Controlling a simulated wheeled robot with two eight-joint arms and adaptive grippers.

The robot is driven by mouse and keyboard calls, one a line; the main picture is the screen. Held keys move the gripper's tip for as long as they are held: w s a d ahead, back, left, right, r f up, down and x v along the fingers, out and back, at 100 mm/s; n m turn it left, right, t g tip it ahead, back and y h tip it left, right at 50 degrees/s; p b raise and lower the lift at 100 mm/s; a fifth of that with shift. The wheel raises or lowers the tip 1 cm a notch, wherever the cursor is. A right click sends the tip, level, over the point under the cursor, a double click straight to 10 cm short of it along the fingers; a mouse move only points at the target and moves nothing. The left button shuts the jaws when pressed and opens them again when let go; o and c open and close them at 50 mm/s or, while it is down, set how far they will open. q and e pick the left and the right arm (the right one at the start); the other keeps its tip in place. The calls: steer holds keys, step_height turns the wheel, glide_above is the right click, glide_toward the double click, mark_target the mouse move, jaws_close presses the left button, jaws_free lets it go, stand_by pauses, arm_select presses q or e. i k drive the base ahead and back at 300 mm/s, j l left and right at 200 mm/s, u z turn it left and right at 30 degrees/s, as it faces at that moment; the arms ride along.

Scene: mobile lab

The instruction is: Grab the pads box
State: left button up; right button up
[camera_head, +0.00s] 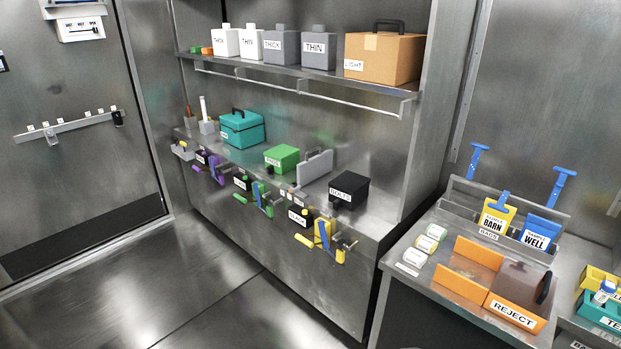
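A green box (282,158) with a small white label, which seems to read PADS, sits on the metal counter (237,153) in the middle of the view. It is upright, between a teal case and a grey case. Neither of my grippers is in view, and nothing is seen touching the green box.
A teal case (241,129), a grey case (316,171) and a black box (348,189) share the counter. Coloured clamp-like tools (326,240) stick out along its front. A shelf (290,67) with jugs hangs above. An orange REJECT bin (513,312) stands right. The floor (215,285) in front is clear.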

mark_target(281, 159)
steer(key=i+j+z, duration=0.45)
steer(key=i+j, duration=1.05)
steer(key=i, duration=0.05)
